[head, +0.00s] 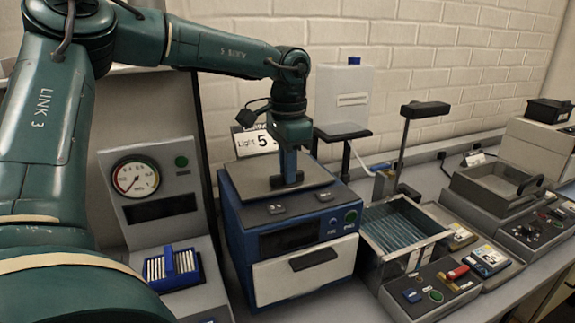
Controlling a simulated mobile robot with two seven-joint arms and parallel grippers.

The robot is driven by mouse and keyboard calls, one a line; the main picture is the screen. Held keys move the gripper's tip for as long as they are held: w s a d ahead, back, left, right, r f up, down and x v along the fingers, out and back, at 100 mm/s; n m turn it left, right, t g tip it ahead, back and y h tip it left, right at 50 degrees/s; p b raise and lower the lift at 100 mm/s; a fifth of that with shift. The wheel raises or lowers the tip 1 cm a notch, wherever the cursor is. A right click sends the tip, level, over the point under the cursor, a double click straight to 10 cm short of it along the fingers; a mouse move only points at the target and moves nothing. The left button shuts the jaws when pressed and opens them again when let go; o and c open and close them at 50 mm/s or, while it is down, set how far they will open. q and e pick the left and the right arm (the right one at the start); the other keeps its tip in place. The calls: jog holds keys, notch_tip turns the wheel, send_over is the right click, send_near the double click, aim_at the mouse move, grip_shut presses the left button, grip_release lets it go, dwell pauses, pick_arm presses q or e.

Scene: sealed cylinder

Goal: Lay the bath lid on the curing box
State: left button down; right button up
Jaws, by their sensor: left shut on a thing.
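The curing box (297,237), as I take it, is the blue box with a pale drawer front and dark handle, in the middle of the head view. A flat grey plate, which looks like the bath lid (257,181), is over its top; I cannot tell whether it rests fully on the box. My left gripper (289,176) comes down from above, shut at the middle of the plate and apparently on its grip, which the fingers mostly hide. The open metal bath (399,235) with ridged blue-grey contents stands right of the box. My right gripper is not in view.
A gauge panel (136,176) and a blue-handled rack (170,267) stand left of the box. A post with a black head (425,110) rises behind the bath. A grey tray unit (495,185) is farther right. A "Light 5 s" sign (254,141) stands behind the box.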

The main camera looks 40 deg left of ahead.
pick_arm(q)
jog(key=shift+f+b, duration=0.3)
jog(key=c, duration=1.4)
grip_release()
jog(key=shift+r, duration=0.1)
jog(key=shift+c, duration=0.2)
notch_tip(320, 180, up, 12)
